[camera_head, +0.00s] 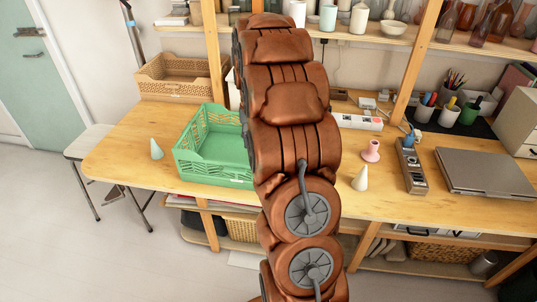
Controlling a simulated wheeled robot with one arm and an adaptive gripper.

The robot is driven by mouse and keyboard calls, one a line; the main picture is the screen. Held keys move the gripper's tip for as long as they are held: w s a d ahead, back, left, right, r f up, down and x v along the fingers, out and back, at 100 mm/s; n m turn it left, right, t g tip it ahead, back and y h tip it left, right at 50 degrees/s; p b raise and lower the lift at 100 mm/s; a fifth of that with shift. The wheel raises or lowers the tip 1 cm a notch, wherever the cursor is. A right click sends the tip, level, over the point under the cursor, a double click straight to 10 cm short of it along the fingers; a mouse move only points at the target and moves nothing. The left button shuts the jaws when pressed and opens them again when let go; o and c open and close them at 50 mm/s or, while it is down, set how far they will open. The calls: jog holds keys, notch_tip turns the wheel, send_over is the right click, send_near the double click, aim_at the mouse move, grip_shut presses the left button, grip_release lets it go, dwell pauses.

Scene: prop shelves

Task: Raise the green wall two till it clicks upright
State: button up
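A green crate (213,173) with lattice walls stands on the wooden table, left of my arm. Its back wall (222,117) and left wall (190,134) look upright. Its front side shows as a low lattice band along the near edge. My arm covers the crate's right end, so I cannot see how the wall there stands. No label shows which wall is number two. My brown arm rises through the middle of the picture and hides its own end. My gripper does not show.
A tan basket (180,78) stands behind the crate. A white cone (156,149) is left of it. Right of my arm are another white cone (360,179), a pink holder (371,151), a power strip (411,166) and a laptop (485,172). A shelf post (417,62) rises behind.

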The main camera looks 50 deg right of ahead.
jog(key=shift+m, duration=0.7)
jog(key=d+f, duration=0.1)
jog(key=d, duration=0.1)
jog(key=d+f, duration=0.1)
jog(key=d, duration=0.2)
jog(key=d+f, duration=0.1)
jog(key=d, duration=0.1)
jog(key=shift+w+d+f, duration=0.2)
jog(key=shift+w, duration=0.2)
jog(key=shift+f+p, duration=1.1)
jog(key=shift+f, duration=2.8)
grip_shut()
